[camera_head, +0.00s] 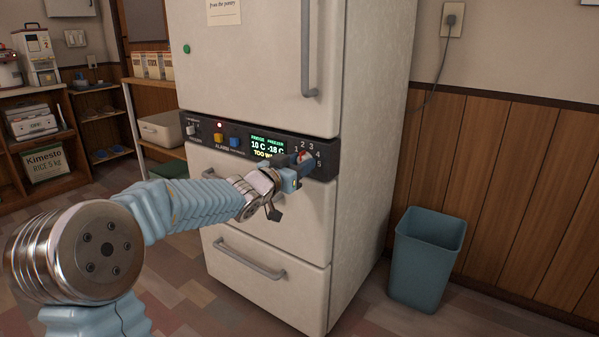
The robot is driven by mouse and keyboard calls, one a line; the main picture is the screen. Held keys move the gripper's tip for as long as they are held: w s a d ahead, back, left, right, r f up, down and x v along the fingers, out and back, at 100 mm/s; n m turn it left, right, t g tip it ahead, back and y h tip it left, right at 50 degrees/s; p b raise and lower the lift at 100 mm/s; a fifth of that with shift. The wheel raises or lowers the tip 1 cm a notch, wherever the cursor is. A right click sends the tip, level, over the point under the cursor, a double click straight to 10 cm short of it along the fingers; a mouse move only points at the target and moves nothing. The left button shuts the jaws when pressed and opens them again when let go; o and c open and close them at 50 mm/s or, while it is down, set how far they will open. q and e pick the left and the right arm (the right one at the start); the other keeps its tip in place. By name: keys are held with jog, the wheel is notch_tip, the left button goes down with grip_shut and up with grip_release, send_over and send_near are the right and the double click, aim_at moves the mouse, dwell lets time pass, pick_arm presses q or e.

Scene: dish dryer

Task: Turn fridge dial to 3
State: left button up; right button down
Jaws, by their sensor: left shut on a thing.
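The white fridge (375,110) stands in the middle, with a dark control panel (210,136) across its front. The dial (303,157) is near the panel's right end, with numbers from 1 to 5 around it. My left gripper (298,168) is shut on the dial and hides most of it, so I cannot tell which number it points to. The display (267,146) shows 10 C for the fridge, -18 C for the freezer, and a partly hidden yellow line starting "TOO". My right gripper is not in view.
Blue and yellow buttons and a red light sit on the panel left of the display. A vertical handle (306,50) is above the dial, and a drawer handle (250,260) below. A blue bin (428,262) stands right of the fridge. Shelves (40,140) are at the left.

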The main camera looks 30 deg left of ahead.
pick_arm(q)
jog(key=m+b, duration=0.2)
jog(key=m, duration=0.2)
jog(key=shift+f+m, duration=0.1)
jog(key=shift+m, duration=0.6)
jog(key=o, duration=1)
jog(key=shift+o, duration=0.2)
jog(key=shift+s, duration=0.1)
jog(key=s+a+p, duration=0.1)
jog(key=s, duration=1.2)
jog(key=shift+s, duration=0.3)
